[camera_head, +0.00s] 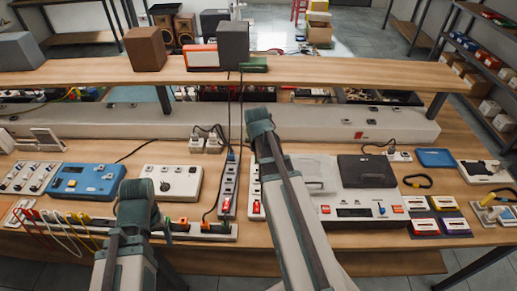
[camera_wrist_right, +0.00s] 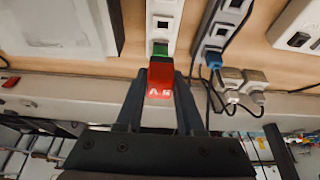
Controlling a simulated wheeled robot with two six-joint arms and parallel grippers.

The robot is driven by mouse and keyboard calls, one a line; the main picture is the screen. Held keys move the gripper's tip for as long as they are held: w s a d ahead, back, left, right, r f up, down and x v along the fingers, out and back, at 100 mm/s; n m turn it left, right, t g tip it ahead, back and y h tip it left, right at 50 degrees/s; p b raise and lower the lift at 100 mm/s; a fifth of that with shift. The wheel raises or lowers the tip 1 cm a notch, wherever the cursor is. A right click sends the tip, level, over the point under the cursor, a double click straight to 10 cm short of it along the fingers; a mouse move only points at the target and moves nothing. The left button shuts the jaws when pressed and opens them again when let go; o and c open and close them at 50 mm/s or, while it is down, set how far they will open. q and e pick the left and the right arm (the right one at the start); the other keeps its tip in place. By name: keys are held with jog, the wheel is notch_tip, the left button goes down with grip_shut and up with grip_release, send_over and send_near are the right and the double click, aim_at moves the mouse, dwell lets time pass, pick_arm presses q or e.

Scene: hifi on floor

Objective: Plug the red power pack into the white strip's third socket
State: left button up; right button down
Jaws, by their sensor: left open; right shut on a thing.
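My right gripper (camera_wrist_right: 160,85) is shut on the red power pack (camera_wrist_right: 161,82), which bears white lettering that appears upside down in the wrist view. The pack is at the end of the white strip (camera_wrist_right: 164,20), with a green part between them. I cannot tell whether the pack touches the strip or how high it is. In the head view the right gripper (camera_head: 260,118) covers the pack and much of the white strip (camera_head: 256,190), whose red switch shows. My left gripper (camera_head: 137,190) is open and appears empty, near the front of the bench.
A second strip (camera_head: 229,185) with a blue plug and cables stands just left of the white strip. White adapters (camera_head: 206,144) sit behind it. A blue device (camera_head: 85,182) and a white box (camera_head: 172,181) lie left, a large white unit (camera_head: 345,190) right. A wooden shelf (camera_head: 300,70) spans above.

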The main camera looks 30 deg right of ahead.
jog(key=shift+f+b, duration=3.9)
jog(key=shift+b, duration=0.05)
jog(key=shift+a+f+b, duration=0.1)
jog(key=shift+f+b, duration=0.85)
jog(key=shift+f, duration=0.05)
dwell(1.0)
dwell(0.3)
jog(key=shift+c, duration=2.2)
grip_release()
jog(key=shift+s+r, duration=0.1)
jog(key=shift+r, duration=0.05)
jog(key=p+v, duration=1.2)
jog(key=v, duration=0.1)
jog(key=shift+r+p, duration=0.25)
jog(key=shift+p, duration=0.15)
